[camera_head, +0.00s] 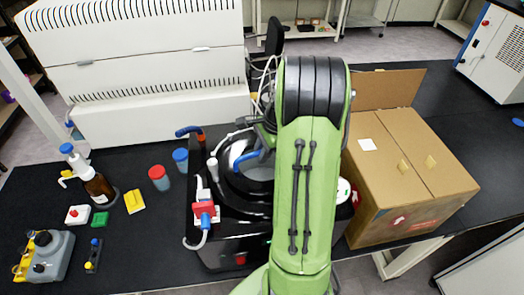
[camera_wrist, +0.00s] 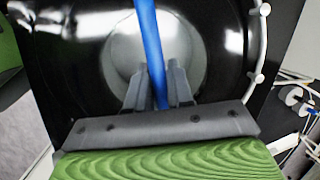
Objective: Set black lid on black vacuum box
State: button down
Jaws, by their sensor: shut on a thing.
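The black vacuum box (camera_head: 215,250) stands on the bench in the middle of the head view, partly hidden by my green arm. My gripper is shut on a blue handle (camera_head: 248,157), right above the box's round top. In the wrist view my gripper (camera_wrist: 157,85) has its two grey fingers on either side of the same blue handle (camera_wrist: 149,40). Glossy black round surfaces with a pale grey centre (camera_wrist: 125,45) lie under the handle. The black lid's rim blends with the black box, so I cannot tell whether the lid touches it or sits level.
A red-and-blue valve (camera_head: 205,212) with a white hose is at the box's left side. Red-capped (camera_head: 158,178) and blue-capped (camera_head: 181,160) jars stand left. A large white machine (camera_head: 140,60) is behind.

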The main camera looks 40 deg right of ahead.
jog(key=shift+f, duration=0.4)
dwell(0.3)
jog(key=c, duration=0.9)
grip_release()
jog(key=p+v, duration=0.3)
jog(key=v, duration=1.2)
jog(key=shift+s+r, duration=0.1)
jog(key=shift+r, duration=0.3)
